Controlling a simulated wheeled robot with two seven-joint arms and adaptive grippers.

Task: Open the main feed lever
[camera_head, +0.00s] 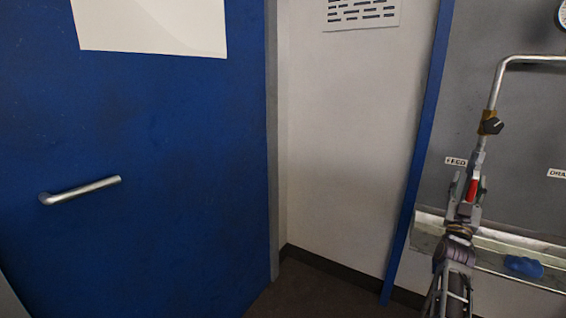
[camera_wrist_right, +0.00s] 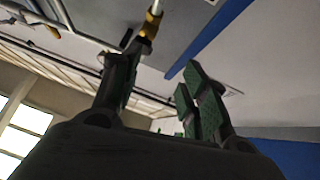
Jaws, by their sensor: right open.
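A metal pipe (camera_head: 494,88) runs down the grey panel at the right of the head view. A brass valve body (camera_head: 489,122) with a dark part on it sits on this pipe. The valve also shows at the top of the right wrist view (camera_wrist_right: 151,22). A partly hidden label (camera_head: 456,161), seemingly FEED, is just below and left of it. My right gripper (camera_head: 468,185) is open, pointing up below the valve. A red piece (camera_head: 472,190) shows between its fingers; whether it is the lever's grip, I cannot tell. The right wrist view shows both fingers (camera_wrist_right: 160,80) apart. My left gripper is out of view.
A metal ledge (camera_head: 500,248) with a blue cloth-like item (camera_head: 524,266) runs below the panel. A second label (camera_head: 557,173) and a gauge (camera_head: 562,14) are at the right edge. A blue door (camera_head: 140,130) with a bar handle (camera_head: 80,190) fills the left.

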